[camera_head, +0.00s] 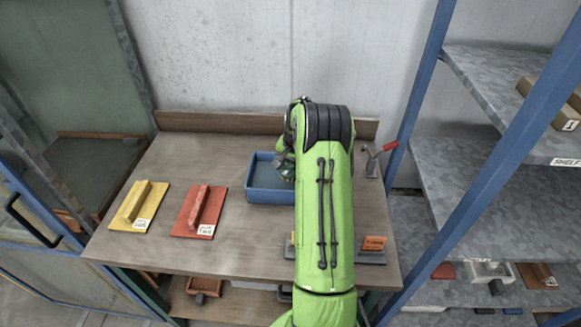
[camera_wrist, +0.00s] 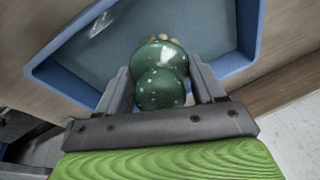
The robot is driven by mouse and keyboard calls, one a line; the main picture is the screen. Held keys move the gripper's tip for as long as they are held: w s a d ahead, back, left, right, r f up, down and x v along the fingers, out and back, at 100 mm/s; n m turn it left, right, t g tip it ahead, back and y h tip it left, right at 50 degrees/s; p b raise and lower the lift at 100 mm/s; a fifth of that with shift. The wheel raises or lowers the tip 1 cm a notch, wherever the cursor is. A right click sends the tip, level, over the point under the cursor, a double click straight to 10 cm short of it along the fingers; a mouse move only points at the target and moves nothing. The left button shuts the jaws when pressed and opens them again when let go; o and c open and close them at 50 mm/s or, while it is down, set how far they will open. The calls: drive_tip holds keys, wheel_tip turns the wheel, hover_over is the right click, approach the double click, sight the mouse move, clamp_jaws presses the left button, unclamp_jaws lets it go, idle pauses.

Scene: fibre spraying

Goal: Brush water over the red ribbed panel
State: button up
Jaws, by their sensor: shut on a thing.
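The red ribbed panel (camera_head: 188,219) lies flat on the table, left of the blue tray, with one raised rib and a white label. My gripper (camera_wrist: 162,76) is shut on a green speckled brush (camera_wrist: 160,88), with pale bristle tips showing at its far end. In the head view, my gripper (camera_head: 285,168) is over the right part of the blue tray (camera_head: 252,197), partly hidden by my arm. The wrist view shows the brush above the tray's grey-blue inside, where water seems to lie. I cannot tell whether the bristles touch it.
A yellow ribbed panel (camera_head: 131,222) lies left of the red one. A red-handled tool (camera_head: 378,155) stands at the table's right back. An orange-labelled block (camera_head: 373,250) is at the right front. Blue-framed shelves (camera_head: 470,165) rise on the right. The table's front left is clear.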

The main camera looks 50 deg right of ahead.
drive_tip(key=shift+w+d+r+p+v, duration=0.1)
drive_tip(key=shift+w+p+v, duration=0.2)
drive_tip(key=shift+p+v, duration=0.9)
drive_tip(key=shift+w+d+r+p+v, duration=0.15)
drive_tip(key=shift+w+p+v, duration=0.35)
drive_tip(key=shift+v, duration=1.2)
drive_tip(key=shift+w+d+p+v, duration=0.1)
drive_tip(key=shift+w+p+v, duration=0.05)
drive_tip(key=shift+p+v, duration=1.1)
drive_tip(key=shift+r, duration=0.1)
drive_tip(key=shift+b, duration=0.3)
